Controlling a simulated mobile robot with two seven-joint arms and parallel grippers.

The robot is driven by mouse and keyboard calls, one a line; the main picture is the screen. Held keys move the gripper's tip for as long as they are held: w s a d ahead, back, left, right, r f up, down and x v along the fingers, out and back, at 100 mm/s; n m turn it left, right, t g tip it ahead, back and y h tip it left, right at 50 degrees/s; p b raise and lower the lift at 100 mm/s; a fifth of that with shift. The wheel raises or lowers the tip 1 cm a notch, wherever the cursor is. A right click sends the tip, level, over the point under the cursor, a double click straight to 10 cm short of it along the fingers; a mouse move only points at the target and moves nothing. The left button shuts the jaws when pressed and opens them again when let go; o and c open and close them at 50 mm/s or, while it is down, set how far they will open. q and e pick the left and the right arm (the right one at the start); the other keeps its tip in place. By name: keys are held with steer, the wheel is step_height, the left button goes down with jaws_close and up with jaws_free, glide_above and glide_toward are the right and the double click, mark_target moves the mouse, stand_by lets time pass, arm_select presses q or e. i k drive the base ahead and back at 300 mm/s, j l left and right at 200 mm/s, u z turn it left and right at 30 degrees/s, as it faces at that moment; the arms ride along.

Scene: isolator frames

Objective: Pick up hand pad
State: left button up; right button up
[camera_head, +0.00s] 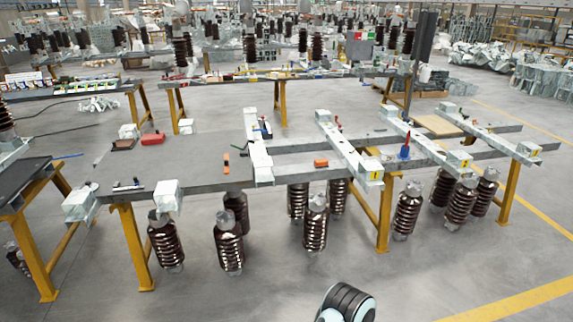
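A workbench with a grey top (190,152) and yellow legs stands ahead of me. I cannot tell for certain which item is the hand pad. A small flat brown-maroon piece (122,144) lies at the bench's far left, next to a red box-like item (152,140), and may be it. An orange block (321,163) lies on the frame beams right of centre, and a thin orange item (226,163) lies on the grey top. A rounded black and white part of my own body shows at the bottom edge. No gripper fingers show.
Brown ribbed insulators (166,242) hang under the bench. Metal beams (350,150) cross its right half, with a blue and red tool (405,147) on them. Another dark bench (28,178) stands at the left. The grey floor in front (230,295) is clear.

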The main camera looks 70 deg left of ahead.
mark_target(321, 163)
steer(key=u, duration=2)
